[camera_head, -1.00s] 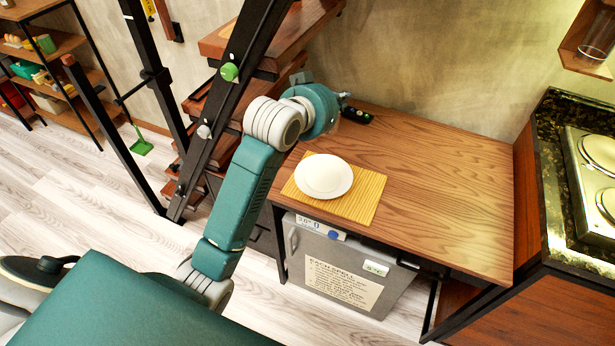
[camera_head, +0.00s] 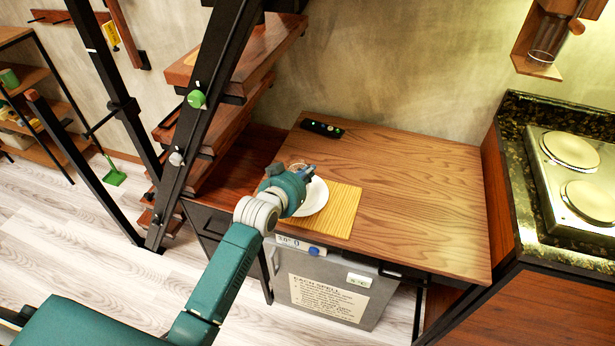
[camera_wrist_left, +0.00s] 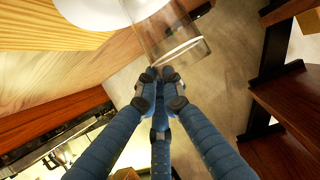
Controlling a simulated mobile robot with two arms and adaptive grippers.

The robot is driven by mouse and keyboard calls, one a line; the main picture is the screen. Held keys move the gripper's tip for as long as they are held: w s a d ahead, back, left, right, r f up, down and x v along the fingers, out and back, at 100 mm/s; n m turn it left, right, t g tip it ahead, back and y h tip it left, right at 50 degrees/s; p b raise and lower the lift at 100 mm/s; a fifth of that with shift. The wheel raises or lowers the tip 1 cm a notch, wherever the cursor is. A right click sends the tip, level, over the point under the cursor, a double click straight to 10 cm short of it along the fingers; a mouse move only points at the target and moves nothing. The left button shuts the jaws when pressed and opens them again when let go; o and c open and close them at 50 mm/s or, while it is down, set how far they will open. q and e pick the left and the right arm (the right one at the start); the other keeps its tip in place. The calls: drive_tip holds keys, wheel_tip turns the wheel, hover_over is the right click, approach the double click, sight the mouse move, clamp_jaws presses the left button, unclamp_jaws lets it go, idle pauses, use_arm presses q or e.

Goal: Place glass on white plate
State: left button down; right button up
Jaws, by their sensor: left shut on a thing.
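The white plate (camera_head: 315,197) lies on a yellow mat (camera_head: 345,212) at the front left of the wooden table; my left wrist hides its left part. My left gripper (camera_head: 304,168) is over the plate's left side. In the left wrist view its blue fingers (camera_wrist_left: 160,76) are shut on a clear glass (camera_wrist_left: 172,38). The plate (camera_wrist_left: 84,10) shows beside the glass at the top. I cannot tell whether the glass touches the plate. In the head view the glass is mostly hidden behind my gripper. My right gripper is not in view.
A dark remote-like object (camera_head: 321,128) lies at the table's back left. The table's (camera_head: 420,190) middle and right are clear. A black stair beam (camera_head: 215,90) with wooden steps stands close left of my arm. A stove (camera_head: 575,170) is at the right.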

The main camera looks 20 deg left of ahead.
use_arm(q)
drive_tip(key=shift+f, duration=0.95)
drive_tip(key=shift+f, duration=0.1)
drive_tip(key=c, duration=1.9)
unclamp_jaws()
